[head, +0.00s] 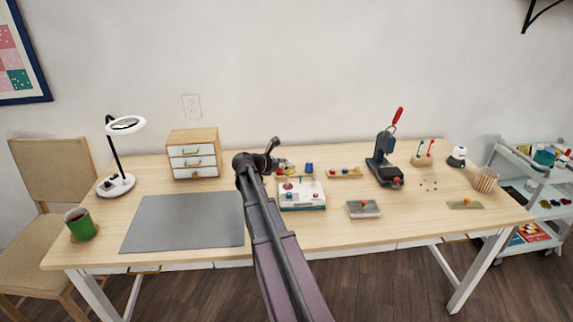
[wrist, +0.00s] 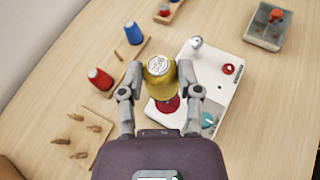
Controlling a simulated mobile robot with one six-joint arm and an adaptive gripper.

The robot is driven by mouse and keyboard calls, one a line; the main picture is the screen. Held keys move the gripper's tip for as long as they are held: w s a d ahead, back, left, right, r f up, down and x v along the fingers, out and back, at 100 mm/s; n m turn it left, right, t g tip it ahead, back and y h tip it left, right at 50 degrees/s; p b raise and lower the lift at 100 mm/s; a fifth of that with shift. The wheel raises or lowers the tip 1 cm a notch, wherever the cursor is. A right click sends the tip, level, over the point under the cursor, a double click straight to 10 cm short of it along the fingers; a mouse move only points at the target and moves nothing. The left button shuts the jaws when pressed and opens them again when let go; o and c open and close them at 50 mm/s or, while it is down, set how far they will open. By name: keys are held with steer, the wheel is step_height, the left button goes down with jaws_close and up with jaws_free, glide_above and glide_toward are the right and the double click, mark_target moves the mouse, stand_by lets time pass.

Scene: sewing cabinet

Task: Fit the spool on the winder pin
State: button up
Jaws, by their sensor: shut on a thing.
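In the wrist view my gripper (wrist: 159,78) is shut on a yellow spool (wrist: 158,86), with one finger on each side and its pale printed top facing the camera. The white winder (wrist: 225,95) lies below and to the right of the spool. It has a silver post (wrist: 195,42), a red button (wrist: 229,69) and a teal knob (wrist: 208,120). A red part (wrist: 168,105) shows just below the spool; whether they touch is unclear. I cannot tell which part is the winder pin. In the head view my gripper (head: 271,152) is behind the winder (head: 303,199).
A wooden rack (wrist: 115,68) holds a red spool (wrist: 99,78) and a blue spool (wrist: 133,33). A board with wooden pegs (wrist: 70,145) lies at lower left. A grey box with a red knob (head: 363,209) stands right of the winder. A grey mat (head: 185,222) lies clear at left.

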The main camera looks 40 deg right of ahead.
mark_target(285, 174)
steer(key=shift+f+b, duration=0.75)
steer(key=shift+f, duration=0.25)
steer(key=shift+w, duration=0.1)
stand_by(1.5)
steer(key=shift+f+b, duration=1.35)
steer(key=shift+f, duration=0.05)
stand_by(4.0)
